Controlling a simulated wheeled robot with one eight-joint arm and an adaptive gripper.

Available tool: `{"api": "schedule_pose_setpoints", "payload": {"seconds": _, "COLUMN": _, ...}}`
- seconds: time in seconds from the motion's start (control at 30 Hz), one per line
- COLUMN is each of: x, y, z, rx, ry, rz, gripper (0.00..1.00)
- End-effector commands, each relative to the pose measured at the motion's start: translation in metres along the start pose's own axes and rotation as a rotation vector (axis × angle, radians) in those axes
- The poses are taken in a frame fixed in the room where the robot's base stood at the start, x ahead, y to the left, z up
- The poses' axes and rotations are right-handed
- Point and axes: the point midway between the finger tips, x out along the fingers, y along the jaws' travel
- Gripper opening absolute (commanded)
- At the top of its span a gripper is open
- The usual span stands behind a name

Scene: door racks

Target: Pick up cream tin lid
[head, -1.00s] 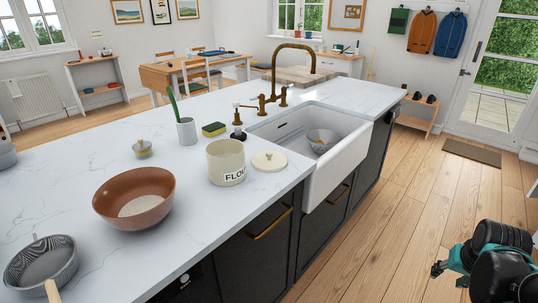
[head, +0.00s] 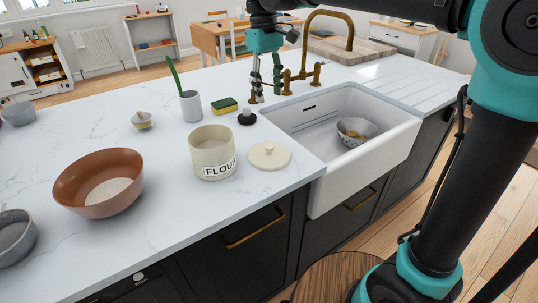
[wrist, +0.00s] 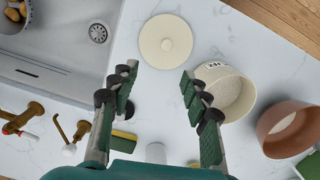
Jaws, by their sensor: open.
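My gripper (head: 266,94) is above the counter near the brass tap, behind the lid in the head view. In the wrist view my gripper (wrist: 155,92) is open and empty, its fingers spread wide and not touching the lid.
The white sink (head: 365,128) holds a grey colander (head: 357,130). The brass tap (head: 318,50), a yellow-green sponge (head: 224,106) and a black-based stopper (head: 247,117) stand near my gripper. A brown bowl (head: 98,182) is left of the tin.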

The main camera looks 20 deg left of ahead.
Motion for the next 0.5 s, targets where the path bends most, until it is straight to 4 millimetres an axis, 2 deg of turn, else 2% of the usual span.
{"api": "schedule_pose_setpoints", "payload": {"seconds": 0.07, "x": -0.009, "y": -0.012, "z": -0.005, "rx": -0.030, "ry": -0.013, "rz": 0.001, "gripper": 0.47}}
{"api": "schedule_pose_setpoints", "payload": {"seconds": 0.17, "x": -0.009, "y": -0.017, "z": -0.006, "rx": -0.044, "ry": -0.020, "rz": 0.002, "gripper": 0.47}}
{"api": "schedule_pose_setpoints", "payload": {"seconds": 0.27, "x": 0.005, "y": -0.017, "z": -0.006, "rx": -0.045, "ry": -0.021, "rz": 0.002, "gripper": 0.47}}
{"api": "schedule_pose_setpoints", "payload": {"seconds": 0.5, "x": 0.053, "y": -0.017, "z": -0.005, "rx": -0.043, "ry": -0.020, "rz": 0.001, "gripper": 0.47}}
